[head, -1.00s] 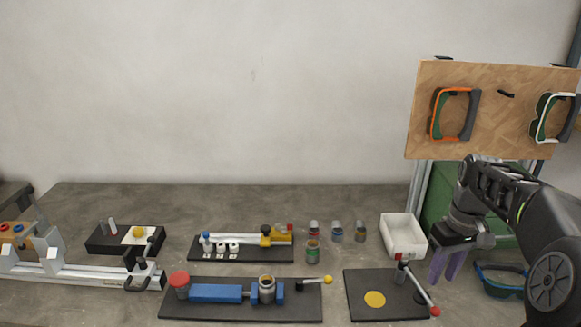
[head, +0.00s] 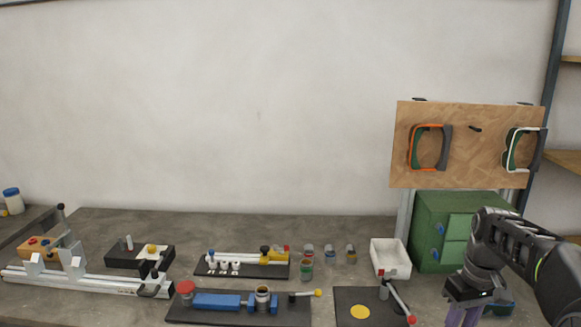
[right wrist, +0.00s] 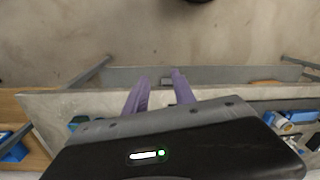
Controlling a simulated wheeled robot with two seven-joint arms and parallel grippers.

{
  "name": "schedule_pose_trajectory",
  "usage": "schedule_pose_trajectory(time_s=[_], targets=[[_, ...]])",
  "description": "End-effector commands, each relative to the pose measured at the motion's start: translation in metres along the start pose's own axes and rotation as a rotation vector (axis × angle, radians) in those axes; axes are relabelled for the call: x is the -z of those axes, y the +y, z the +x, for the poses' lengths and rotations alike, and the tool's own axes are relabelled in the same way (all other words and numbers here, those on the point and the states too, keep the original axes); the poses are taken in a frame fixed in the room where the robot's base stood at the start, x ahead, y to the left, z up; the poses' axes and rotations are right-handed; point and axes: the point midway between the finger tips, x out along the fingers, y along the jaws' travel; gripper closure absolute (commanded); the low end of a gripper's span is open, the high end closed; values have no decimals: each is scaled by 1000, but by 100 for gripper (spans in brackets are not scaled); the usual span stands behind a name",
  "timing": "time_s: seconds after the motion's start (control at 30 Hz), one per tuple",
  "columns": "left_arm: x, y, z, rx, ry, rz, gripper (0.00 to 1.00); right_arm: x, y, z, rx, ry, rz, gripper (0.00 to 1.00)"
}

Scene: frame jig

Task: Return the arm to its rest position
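My right arm comes in from the right in the head view. Its gripper (head: 464,316) has purple fingers pointing down, in front of the green cabinet and low in the picture. In the right wrist view the two fingers (right wrist: 160,88) stand apart with nothing between them, over the grey table edge and the floor. My left arm and gripper are not in view.
A white bin (head: 388,260), green cabinet (head: 429,222) and black plate with a lever clamp (head: 352,295) are nearby.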

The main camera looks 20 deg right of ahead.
Motion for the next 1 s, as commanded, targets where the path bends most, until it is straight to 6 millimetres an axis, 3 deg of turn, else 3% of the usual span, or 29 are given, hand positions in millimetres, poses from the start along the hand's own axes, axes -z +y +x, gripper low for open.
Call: schedule_pose_trajectory(time_s=[0.3, 0.57, 0.67, 0.77, 0.87, 1.0], targets=[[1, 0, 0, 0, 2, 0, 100, 23, -29, 50, 25, 8, -29, 68], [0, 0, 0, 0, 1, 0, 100, 45, -81, 124, 67, 23, -60, 68], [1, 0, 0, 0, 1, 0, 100, 49, -114, 165, 95, 29, -72, 68], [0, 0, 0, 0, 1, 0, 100, 44, -160, 217, 134, 32, -81, 68], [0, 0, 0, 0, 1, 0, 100, 24, -219, 274, 183, 32, -79, 68], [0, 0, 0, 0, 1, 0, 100, -30, -297, 340, 247, 26, -52, 68]])
